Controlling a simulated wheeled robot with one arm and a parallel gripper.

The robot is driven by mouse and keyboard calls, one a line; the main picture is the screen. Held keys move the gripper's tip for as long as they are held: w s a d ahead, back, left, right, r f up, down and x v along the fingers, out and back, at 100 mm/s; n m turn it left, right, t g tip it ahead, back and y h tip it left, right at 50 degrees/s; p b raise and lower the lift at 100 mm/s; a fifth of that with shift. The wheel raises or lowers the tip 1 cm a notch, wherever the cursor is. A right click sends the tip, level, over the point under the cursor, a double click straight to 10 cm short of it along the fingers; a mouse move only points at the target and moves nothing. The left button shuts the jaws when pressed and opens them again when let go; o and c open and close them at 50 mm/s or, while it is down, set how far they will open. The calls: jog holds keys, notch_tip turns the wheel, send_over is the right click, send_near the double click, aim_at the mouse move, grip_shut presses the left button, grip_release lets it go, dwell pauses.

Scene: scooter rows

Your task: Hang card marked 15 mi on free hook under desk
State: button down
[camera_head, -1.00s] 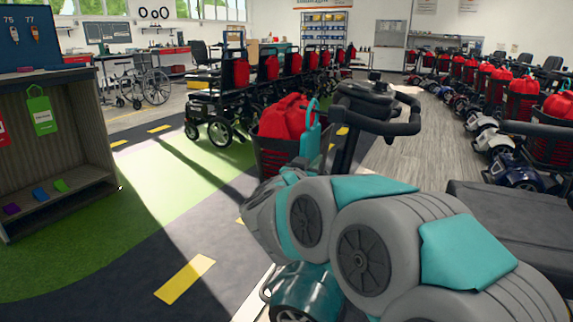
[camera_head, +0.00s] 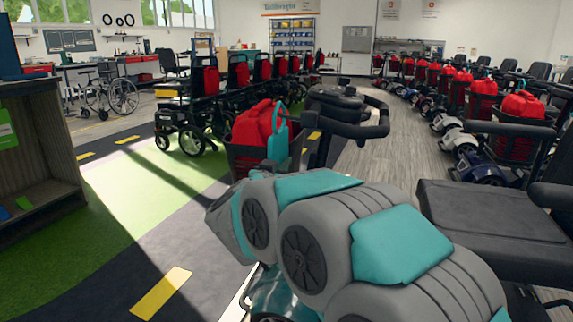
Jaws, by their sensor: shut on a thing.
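A teal card (camera_head: 278,143) with a loop at its top stands upright in front of a red bag in a scooter basket. Its lower edge is close to my arm, and I cannot tell what supports it. No marking on it can be read. The desk (camera_head: 42,150) is a dark grey open unit at the left edge. A green card (camera_head: 5,133) hangs inside it, cut off by the picture edge. No free hook can be made out. My grey and teal arm fills the lower middle.
A scooter with a black basket (camera_head: 245,162) and handlebar (camera_head: 350,115) stands just beyond my arm. A black seat (camera_head: 490,215) is close at right. Rows of wheelchairs and scooters stand behind. Green and dark floor lies open between the desk and my arm.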

jog(key=shift+w+a+r+p, duration=0.25)
jog(key=shift+w+a+p, duration=0.15)
jog(key=shift+a+p, duration=0.85)
jog(key=shift+w+a+r+p, duration=0.25)
jog(key=shift+w+a+p, duration=0.2)
jog(key=shift+a+p, duration=0.85)
jog(key=shift+w+a+r+p, duration=0.35)
jog(key=shift+a+p, duration=0.45)
jog(key=shift+a, duration=0.85)
jog(key=shift+w+a+f+p, duration=0.15)
jog(key=shift+w+a+p, duration=0.1)
jog(key=shift+a+p, duration=0.4)
